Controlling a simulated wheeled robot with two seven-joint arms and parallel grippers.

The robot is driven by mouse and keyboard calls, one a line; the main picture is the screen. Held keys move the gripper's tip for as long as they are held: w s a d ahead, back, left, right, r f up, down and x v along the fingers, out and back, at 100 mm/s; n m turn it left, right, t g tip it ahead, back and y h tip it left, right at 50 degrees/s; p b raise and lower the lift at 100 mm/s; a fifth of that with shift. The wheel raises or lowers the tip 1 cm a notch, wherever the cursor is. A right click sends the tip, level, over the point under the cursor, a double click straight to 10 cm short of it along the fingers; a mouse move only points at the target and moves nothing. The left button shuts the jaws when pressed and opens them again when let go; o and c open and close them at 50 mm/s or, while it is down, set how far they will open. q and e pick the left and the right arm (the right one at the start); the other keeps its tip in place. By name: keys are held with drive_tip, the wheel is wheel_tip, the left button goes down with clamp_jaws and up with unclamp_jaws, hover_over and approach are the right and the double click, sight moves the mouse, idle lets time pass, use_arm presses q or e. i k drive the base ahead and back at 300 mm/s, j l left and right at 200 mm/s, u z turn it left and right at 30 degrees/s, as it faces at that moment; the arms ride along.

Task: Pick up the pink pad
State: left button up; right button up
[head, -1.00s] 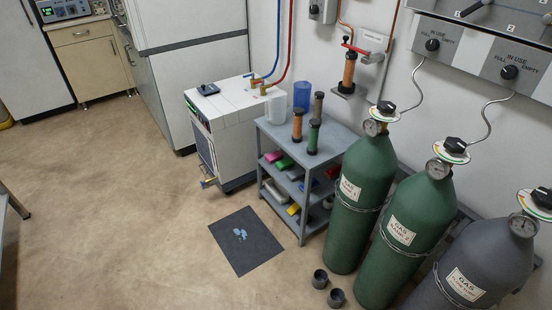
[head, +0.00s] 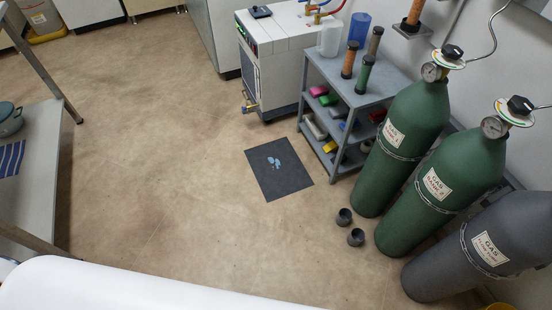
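A small pink pad (head: 319,90) lies on the upper inner shelf of the grey shelf cart (head: 357,97), at its left end. A green pad (head: 329,99) lies beside it. The cart stands between the white machine and the gas cylinders. Neither of my grippers is in view. A white rounded part of my own body fills the bottom left of the head view.
A dark mat (head: 289,188) with blue bits lies on the floor before the cart. Two small dark cups (head: 344,217) stand near the green cylinders (head: 404,140). A grey table (head: 35,175) is at the left. The middle floor is clear.

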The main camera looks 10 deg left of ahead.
sight(322, 91)
drive_tip(key=i+j+z, duration=0.1)
drive_tip(key=i+j, duration=0.25)
drive_tip(key=i+j+z, duration=0.1)
drive_tip(key=i+j, duration=0.25)
drive_tip(key=j, duration=0.1)
